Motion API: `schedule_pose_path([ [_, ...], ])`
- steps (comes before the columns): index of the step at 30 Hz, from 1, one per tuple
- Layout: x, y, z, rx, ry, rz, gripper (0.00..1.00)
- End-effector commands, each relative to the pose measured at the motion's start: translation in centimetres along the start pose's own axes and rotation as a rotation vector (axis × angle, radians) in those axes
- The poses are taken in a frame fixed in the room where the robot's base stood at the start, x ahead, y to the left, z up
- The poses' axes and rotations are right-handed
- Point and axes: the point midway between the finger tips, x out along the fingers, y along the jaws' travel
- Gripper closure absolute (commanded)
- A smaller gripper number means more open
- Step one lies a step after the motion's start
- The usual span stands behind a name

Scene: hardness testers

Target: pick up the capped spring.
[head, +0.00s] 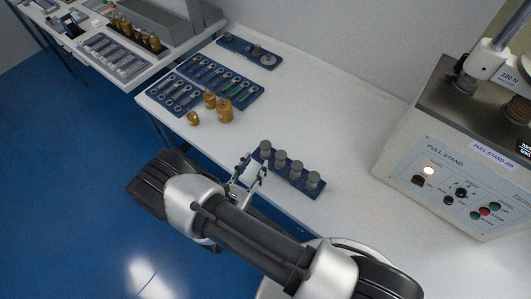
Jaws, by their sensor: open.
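Several grey cylinders with wider tops stand upright in a row in a small blue rack (305,192) near the table's front edge. They look like capped pieces, but coils are too small to make out, so I cannot tell which one is the capped spring. The leftmost grey cylinder (265,149) is closest to my gripper (256,167). My gripper is open and appears empty, just left of the rack in the picture. I cannot tell its height over the table, and my arm hides part of the front edge.
Brass weights (224,110) stand on the white table (345,150) by blue trays of eyebolt-like parts (235,88). Another blue tray (249,51) lies at the back. The pull stand (450,150) blocks the right. Table is clear behind the rack.

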Motion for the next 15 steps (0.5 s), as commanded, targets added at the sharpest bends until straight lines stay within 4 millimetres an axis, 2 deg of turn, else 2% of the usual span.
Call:
schedule_pose_path([
  [3, 1.5, -0.1, -0.1, 0.000, 0.001, -0.002, 0.58],
  [8, 2.4, 0.0, 0.0, 0.000, 0.001, -0.002, 0.58],
  [15, 5.8, 0.1, 0.3, 0.000, 0.000, -0.005, 0.58],
])
